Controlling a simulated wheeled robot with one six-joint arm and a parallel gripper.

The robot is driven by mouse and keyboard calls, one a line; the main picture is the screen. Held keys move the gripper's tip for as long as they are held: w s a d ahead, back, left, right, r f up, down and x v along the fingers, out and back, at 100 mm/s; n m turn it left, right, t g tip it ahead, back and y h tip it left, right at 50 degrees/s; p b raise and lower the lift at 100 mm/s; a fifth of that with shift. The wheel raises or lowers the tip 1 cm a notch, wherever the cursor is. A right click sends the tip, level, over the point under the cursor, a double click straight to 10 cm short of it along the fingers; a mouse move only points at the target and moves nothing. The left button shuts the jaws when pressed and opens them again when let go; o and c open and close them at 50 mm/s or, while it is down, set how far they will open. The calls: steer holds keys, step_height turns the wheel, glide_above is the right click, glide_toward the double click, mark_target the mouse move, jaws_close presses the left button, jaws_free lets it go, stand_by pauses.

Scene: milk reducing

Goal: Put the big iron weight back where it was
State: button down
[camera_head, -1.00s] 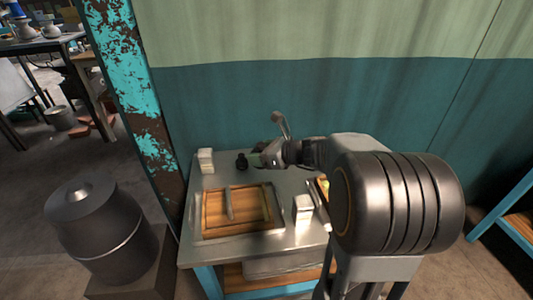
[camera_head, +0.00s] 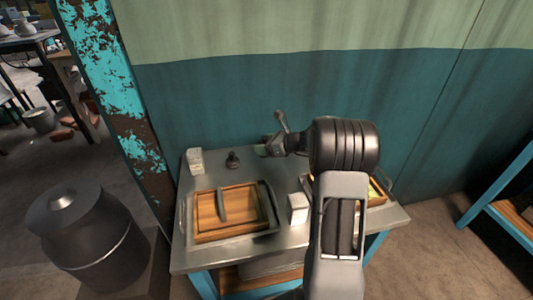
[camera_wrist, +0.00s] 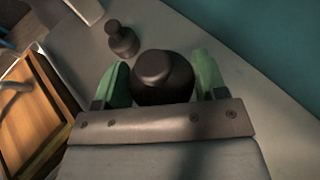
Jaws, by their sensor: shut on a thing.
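The big iron weight (camera_wrist: 163,75) is a dark, rounded piece between the green fingertips of my gripper (camera_wrist: 161,86) in the wrist view. My gripper is shut on it. In the head view my gripper (camera_head: 265,146) is over the back of the metal table (camera_head: 188,262), and the big weight is hidden there. Whether it touches the tabletop I cannot tell. A smaller dark weight (camera_head: 232,160) stands upright on the table, left of my gripper. It also shows in the wrist view (camera_wrist: 122,40), apart from the big one.
A wooden tray (camera_head: 240,211) lies at the table's front left. A white box (camera_head: 195,161) stands at the back left, another (camera_head: 298,208) near the middle right. A wooden box (camera_head: 378,193) is on the right, partly behind my arm. The wall is close behind.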

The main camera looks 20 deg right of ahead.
steer(key=shift+w+d+f, duration=0.5)
steer(key=shift+f, duration=1.7)
steer(key=shift+f+b, duration=0.15)
steer(key=shift+b, duration=0.15)
steer(key=shift+c, duration=0.8)
jaws_free()
steer(key=shift+f, duration=0.1)
steer(key=shift+s+d+r, duration=0.1)
steer(key=shift+s+r, duration=0.05)
steer(key=shift+r, duration=0.1)
steer(key=v, duration=1.1)
steer(key=shift+s+d+p, duration=0.2)
steer(key=shift+s+p, duration=0.05)
steer(key=shift+p, duration=0.15)
steer(key=shift+r, duration=0.1)
